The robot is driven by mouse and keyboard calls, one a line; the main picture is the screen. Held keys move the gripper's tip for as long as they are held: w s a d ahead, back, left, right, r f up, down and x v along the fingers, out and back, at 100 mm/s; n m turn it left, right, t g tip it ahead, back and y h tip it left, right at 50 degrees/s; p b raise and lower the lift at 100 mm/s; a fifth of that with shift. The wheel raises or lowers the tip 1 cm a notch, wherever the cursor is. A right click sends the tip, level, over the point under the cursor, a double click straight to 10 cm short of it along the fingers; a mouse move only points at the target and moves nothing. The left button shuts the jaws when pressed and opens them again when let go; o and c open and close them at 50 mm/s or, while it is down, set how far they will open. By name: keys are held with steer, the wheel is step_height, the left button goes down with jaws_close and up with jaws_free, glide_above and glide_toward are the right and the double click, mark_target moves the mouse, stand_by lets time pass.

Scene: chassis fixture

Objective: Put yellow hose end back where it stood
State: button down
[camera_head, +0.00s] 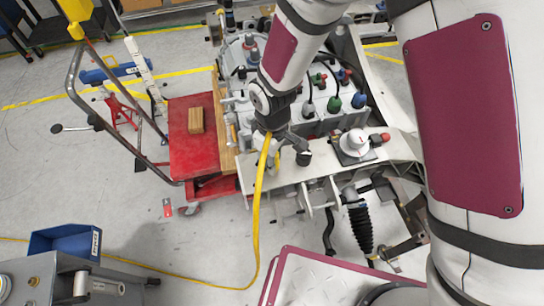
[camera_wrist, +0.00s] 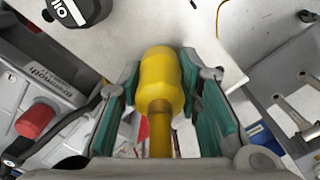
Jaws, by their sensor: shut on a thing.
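The yellow hose end (camera_wrist: 160,78) is a rounded yellow fitting with a brownish-yellow stem. In the wrist view it sits between the green-lined fingers of my gripper (camera_wrist: 162,92), which is shut on it. In the head view my gripper (camera_head: 283,146) is over the pale plate (camera_head: 225,184) at the front of the chassis fixture. The yellow hose (camera_head: 257,205) hangs from beside it down to the floor. My arm and gripper hide most of the hose end there. I cannot tell whether the hose end touches the plate.
A black round cap (camera_head: 304,158) and a white knob (camera_head: 354,143) stand on the plate, right of my gripper. Batteries with coloured caps (camera_head: 334,104) crowd behind. A red cart (camera_head: 180,150) with a wooden block (camera_head: 195,120) stands left.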

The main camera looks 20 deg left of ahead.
steer(key=shift+f, duration=0.15)
steer(key=c, duration=1.2)
jaws_free()
steer(key=shift+o, duration=0.2)
step_height(320, 180, up, 12)
steer(key=shift+r+b, duration=0.15)
steer(key=shift+b, duration=0.7)
